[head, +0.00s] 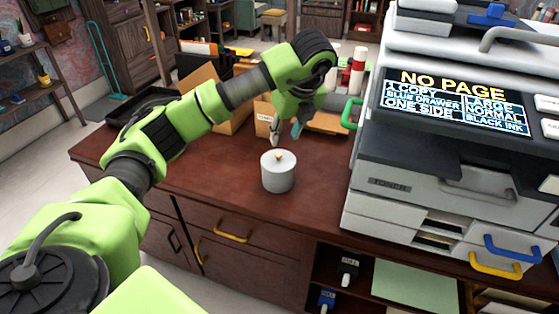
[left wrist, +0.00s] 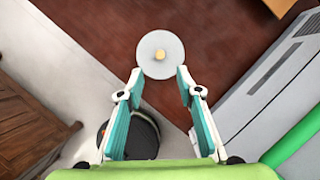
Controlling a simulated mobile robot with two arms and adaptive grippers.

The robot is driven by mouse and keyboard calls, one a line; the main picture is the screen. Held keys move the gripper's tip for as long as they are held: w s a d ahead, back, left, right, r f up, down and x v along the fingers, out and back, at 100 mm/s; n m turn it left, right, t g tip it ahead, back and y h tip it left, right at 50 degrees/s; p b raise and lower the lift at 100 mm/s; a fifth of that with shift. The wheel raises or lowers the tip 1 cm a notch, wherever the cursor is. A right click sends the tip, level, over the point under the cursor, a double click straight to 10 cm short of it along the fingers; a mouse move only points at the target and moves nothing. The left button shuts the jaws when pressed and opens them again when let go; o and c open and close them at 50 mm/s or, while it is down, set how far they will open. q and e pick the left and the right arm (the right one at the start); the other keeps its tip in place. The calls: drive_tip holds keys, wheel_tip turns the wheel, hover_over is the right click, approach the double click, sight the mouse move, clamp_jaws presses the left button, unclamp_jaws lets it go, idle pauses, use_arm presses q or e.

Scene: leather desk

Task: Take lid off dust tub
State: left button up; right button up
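The dust tub (head: 278,176) is a light grey cylinder standing upright on the brown desk. Its flat grey lid (head: 279,161) with a small gold knob (head: 278,154) is on top. The left wrist view shows the lid (left wrist: 148,66) from above, with the knob (left wrist: 160,55) near its middle. My left gripper (head: 285,137) is above and just behind the tub in the head view, apart from it. In the left wrist view its teal-padded fingers (left wrist: 157,75) are spread with nothing between them, and the lid lies beyond the tips. My right gripper is not in view.
A large printer (head: 440,150) stands right of the tub, with a green handle (head: 352,114) at its left side. Cardboard boxes (head: 200,78) and a dark tray (head: 143,107) are behind. The desk (head: 225,170) left of the tub is clear.

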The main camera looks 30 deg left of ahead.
sight(278, 154)
use_arm(q)
drive_tip(key=x, duration=0.3)
drive_tip(key=shift+w+f, duration=0.15)
drive_tip(key=shift+p+x, duration=0.35)
drive_tip(key=shift+x, duration=0.55)
drive_tip(key=p+x, duration=0.1)
drive_tip(key=x, duration=0.2)
drive_tip(key=shift+a+f, duration=0.2)
drive_tip(key=shift+f, duration=0.1)
drive_tip(key=shift+a+f, duration=0.15)
drive_tip(key=shift+f, duration=0.3)
drive_tip(key=shift+w, duration=0.1)
clamp_jaws()
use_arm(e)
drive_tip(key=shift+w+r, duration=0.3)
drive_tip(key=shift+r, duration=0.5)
